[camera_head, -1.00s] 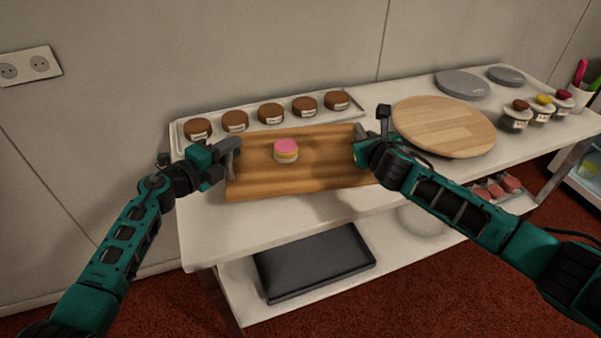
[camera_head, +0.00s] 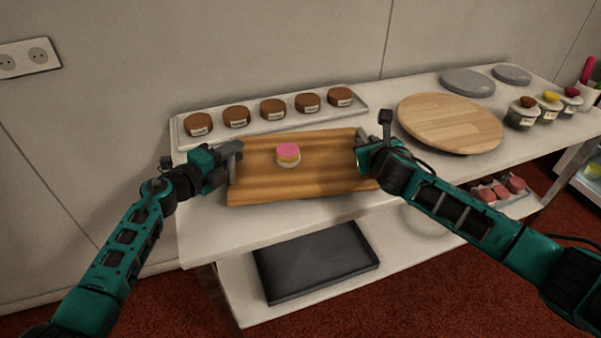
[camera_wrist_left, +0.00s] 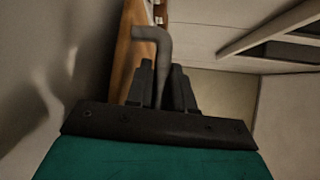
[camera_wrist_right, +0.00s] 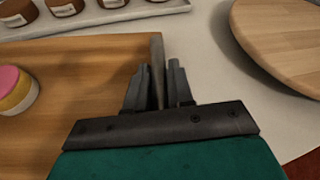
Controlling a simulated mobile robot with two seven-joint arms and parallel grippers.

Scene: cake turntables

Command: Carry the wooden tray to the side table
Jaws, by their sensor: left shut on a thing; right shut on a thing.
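The wooden tray (camera_head: 320,179) is held between my two grippers over the front part of the white table. A small round cake with a pink top (camera_head: 288,153) stands upright on it; its edge shows in the right wrist view (camera_wrist_right: 14,90). My left gripper (camera_head: 232,153) is shut on the grey handle (camera_wrist_left: 152,50) at the tray's left end. My right gripper (camera_head: 363,148) is shut on the handle (camera_wrist_right: 157,65) at the tray's right end. The tray looks about level. Whether its underside clears the table top is hard to tell.
A white platter (camera_head: 272,118) with several brown labelled cakes lies behind the tray. A round wooden turntable (camera_head: 451,122) stands close to its right. Grey discs (camera_head: 467,82) and jars (camera_head: 522,113) stand further right. A black tray (camera_head: 315,262) lies on the lower shelf.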

